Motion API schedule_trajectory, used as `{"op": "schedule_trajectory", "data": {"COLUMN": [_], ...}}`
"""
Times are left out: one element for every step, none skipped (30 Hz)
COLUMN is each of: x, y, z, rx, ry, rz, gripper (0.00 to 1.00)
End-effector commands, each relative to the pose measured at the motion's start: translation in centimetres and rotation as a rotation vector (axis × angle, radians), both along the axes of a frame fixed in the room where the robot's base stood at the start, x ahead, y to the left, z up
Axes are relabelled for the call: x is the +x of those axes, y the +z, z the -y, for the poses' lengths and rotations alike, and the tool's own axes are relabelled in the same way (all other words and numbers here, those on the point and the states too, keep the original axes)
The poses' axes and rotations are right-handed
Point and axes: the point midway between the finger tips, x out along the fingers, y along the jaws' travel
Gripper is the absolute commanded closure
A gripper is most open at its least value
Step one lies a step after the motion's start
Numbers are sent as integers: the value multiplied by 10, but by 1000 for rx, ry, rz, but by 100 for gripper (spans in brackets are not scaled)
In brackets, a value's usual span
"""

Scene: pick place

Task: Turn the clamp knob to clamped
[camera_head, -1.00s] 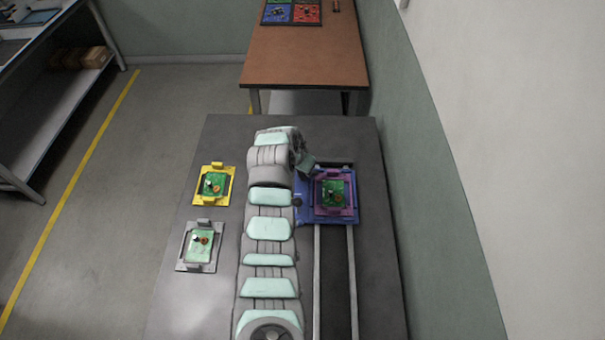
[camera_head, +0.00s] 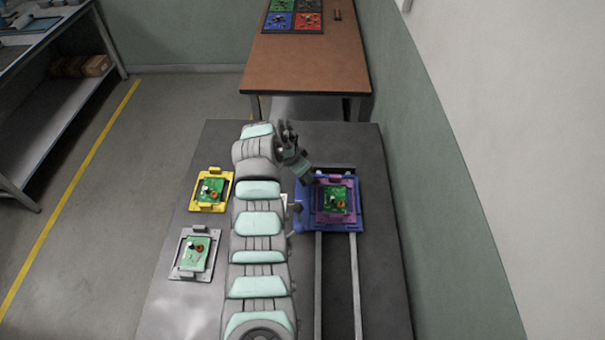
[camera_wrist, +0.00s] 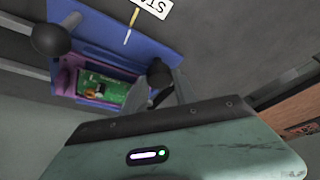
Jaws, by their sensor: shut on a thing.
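The blue fixture (camera_head: 355,222) is on the dark bench, right of my arm. A purple tray (camera_head: 354,197) with a green board (camera_head: 331,200) lies on it. My gripper (camera_head: 308,179) is at the fixture's upper-left corner. In the wrist view, my gripper (camera_wrist: 166,88) is shut on a dark round knob (camera_wrist: 158,70) beside the tray. A second dark ball knob (camera_wrist: 50,39) stands clear of the fingers; it also shows at the fixture's left side in the head view (camera_head: 297,207). The fingers partly hide the held knob, and its turn angle cannot be told.
A yellow fixture (camera_head: 196,205) and a grey fixture (camera_head: 179,272), each with a green board, stand left of my arm. Two rails (camera_head: 356,285) run toward the front from the blue fixture. A brown table (camera_head: 300,65) stands behind; a wall rises at right.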

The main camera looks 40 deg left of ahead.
Motion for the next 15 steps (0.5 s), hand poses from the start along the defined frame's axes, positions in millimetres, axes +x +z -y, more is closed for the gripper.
{"op": "schedule_trajectory", "data": {"x": [0,0,0,0,0,0,0,0,0,0,0,0,0,0,0], "y": [-1,-1,-1,-1,-1,-1,-1,-1,0,0,0,0,0,0,0], "z": [0,0,0,0,0,0,0,0,0,0,0,0,0,0,0], "rx": [0,0,0,0,0,0,0,0,0,0,0,0,0,0,0], "ry": [-1,-1,-1,0,0,0,0,0,0,0,0,0,0,0,0], "rz": [-1,-1,-1,-1,-1,-1,-1,-1,-1,-1,-1,0,0,0,0], "gripper": [100,100,65,62,60,56,54,52,48,46,45,45,45,45,45]}}
